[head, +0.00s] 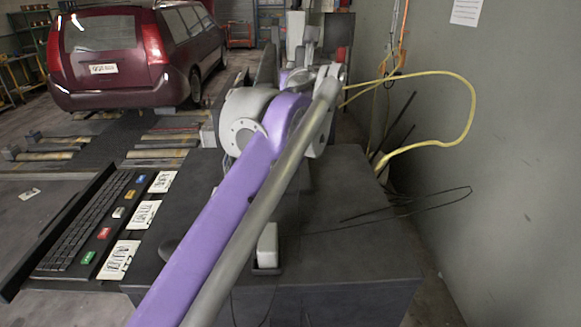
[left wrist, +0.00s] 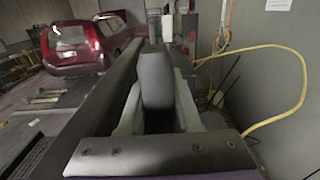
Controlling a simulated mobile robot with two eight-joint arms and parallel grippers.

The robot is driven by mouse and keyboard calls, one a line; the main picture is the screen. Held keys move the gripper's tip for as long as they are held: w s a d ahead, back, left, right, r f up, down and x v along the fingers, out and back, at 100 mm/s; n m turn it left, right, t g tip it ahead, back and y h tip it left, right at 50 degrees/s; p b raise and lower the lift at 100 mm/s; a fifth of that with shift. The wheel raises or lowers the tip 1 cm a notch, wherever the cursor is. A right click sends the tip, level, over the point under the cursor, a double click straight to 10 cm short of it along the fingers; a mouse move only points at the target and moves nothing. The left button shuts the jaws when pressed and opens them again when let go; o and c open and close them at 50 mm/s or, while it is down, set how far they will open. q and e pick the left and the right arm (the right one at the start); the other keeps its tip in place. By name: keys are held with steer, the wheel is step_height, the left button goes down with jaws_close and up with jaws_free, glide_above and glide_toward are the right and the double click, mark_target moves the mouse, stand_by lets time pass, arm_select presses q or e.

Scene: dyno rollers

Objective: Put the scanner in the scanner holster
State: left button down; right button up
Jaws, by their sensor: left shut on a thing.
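My left gripper (left wrist: 158,85) is shut on a dark grey, blunt-ended thing (left wrist: 157,78), which I take to be the scanner. It stands upright between the two pale fingers in the left wrist view, and its lower part is hidden. In the head view my purple and grey left arm crosses the dark cabinet top and hides most of the gripper and the held thing. I cannot make out a scanner holster for certain. My right gripper is in neither view.
A small white block in a dark base (head: 268,246) stands on the dark cabinet (head: 345,240). A keyboard (head: 88,222) and white plates (head: 143,214) lie to its left. A yellow cable (head: 472,110) loops by the right wall. A red car (head: 110,58) stands behind.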

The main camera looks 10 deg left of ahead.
arm_select(q)
step_height(320, 180, down, 22)
steer(key=b, duration=0.1)
steer(key=shift+s+a+b, duration=0.2)
steer(key=shift+a+b, duration=0.05)
steer(key=shift+b, duration=0.05)
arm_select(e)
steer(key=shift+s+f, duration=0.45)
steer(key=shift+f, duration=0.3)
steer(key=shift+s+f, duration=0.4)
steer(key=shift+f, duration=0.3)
arm_select(q)
steer(key=shift+f, duration=0.1)
steer(key=shift+f, duration=0.15)
steer(key=c, duration=0.6)
jaws_free()
